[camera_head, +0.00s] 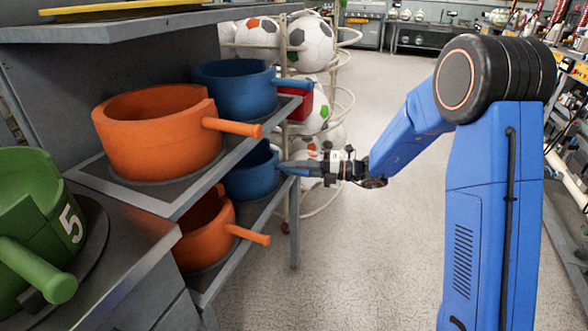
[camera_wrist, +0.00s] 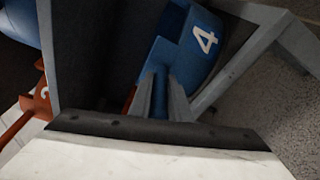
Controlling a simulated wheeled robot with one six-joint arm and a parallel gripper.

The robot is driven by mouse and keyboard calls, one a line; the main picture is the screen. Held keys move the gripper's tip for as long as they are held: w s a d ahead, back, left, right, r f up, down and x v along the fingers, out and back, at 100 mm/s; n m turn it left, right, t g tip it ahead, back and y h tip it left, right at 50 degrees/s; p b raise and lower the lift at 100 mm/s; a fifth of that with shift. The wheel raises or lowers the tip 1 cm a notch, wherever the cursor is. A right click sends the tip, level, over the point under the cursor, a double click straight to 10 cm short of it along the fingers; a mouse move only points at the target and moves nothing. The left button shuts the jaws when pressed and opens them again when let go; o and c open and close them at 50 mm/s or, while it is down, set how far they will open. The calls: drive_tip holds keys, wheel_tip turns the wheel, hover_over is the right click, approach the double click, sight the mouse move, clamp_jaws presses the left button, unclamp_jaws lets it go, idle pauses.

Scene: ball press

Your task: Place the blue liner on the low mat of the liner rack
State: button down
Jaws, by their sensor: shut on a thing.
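A blue liner (camera_head: 250,178) is at the far end of the rack's lower shelf (camera_head: 262,212), its handle pointing right. In the wrist view the blue liner (camera_wrist: 185,55) shows a white number 4. My gripper (camera_head: 322,170) is shut on its handle, just outside the shelf's edge; the fingers also show in the wrist view (camera_wrist: 165,98). The liner looks upright and low over the shelf. I cannot tell whether it touches the mat, which is hidden under it. Another blue liner (camera_head: 232,91) stands on the shelf above.
Orange liners stand on the upper shelf (camera_head: 158,135) and lower shelf (camera_head: 205,238), handles sticking out. A green liner (camera_head: 35,215) marked 5 is at the near left. A wire ball rack (camera_head: 336,90) stands close behind. The floor (camera_head: 350,250) to the right is clear.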

idle(0.3)
drive_tip(key=c, duration=1.6)
unclamp_jaws()
drive_tip(key=shift+c, duration=0.2)
drive_tip(key=shift+d, duration=0.2)
drive_tip(key=s+d, duration=0.1)
drive_tip(key=d, duration=1)
drive_tip(key=shift+s+d+r, duration=0.2)
drive_tip(key=shift+s+r, duration=0.15)
drive_tip(key=shift+r, duration=0.05)
